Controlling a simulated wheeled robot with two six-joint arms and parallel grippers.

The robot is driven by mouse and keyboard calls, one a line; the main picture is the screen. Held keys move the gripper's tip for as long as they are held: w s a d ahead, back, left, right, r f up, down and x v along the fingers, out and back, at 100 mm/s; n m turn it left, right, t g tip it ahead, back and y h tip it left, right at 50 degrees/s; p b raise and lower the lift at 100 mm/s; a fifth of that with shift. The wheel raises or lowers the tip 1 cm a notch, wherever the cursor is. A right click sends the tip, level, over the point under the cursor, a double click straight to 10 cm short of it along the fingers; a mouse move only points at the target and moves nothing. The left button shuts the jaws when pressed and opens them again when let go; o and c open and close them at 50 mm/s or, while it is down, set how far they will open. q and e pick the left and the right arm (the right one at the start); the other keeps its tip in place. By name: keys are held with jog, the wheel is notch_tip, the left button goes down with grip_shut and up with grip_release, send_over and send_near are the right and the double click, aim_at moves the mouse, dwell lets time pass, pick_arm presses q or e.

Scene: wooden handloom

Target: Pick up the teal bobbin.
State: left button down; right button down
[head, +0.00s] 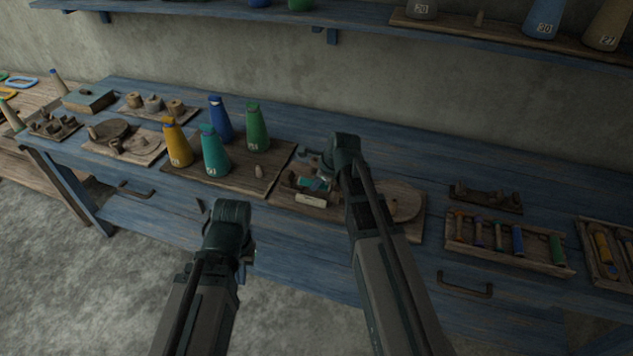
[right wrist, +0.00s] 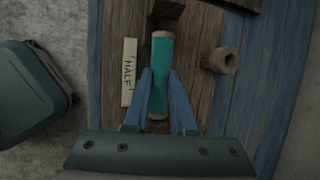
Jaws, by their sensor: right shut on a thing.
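The teal bobbin (right wrist: 162,62) is a teal cylinder with pale wooden ends, between the two blue fingers of my right gripper (right wrist: 160,98) in the right wrist view. The gripper is shut on its near part. In the head view the teal bobbin (head: 318,184) shows over a wooden board (head: 277,196), partly covered by my right gripper (head: 325,177). I cannot tell whether it touches the board. A cream label reading "HALF" (right wrist: 129,72) lies left of it. My left gripper (head: 226,232) is in front of the bench edge, apart from the bobbin; its fingers are mostly hidden.
Yellow (head: 176,146), teal (head: 214,155), blue (head: 220,122) and green (head: 257,130) cones stand left of the bobbin. A wooden ring-like piece (right wrist: 220,61) sits right of it. A tray of small bobbins (head: 508,246) lies at the right. A shelf (head: 350,22) runs above.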

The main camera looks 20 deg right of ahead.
notch_tip(320, 180, up, 8)
jog(key=p, duration=0.7)
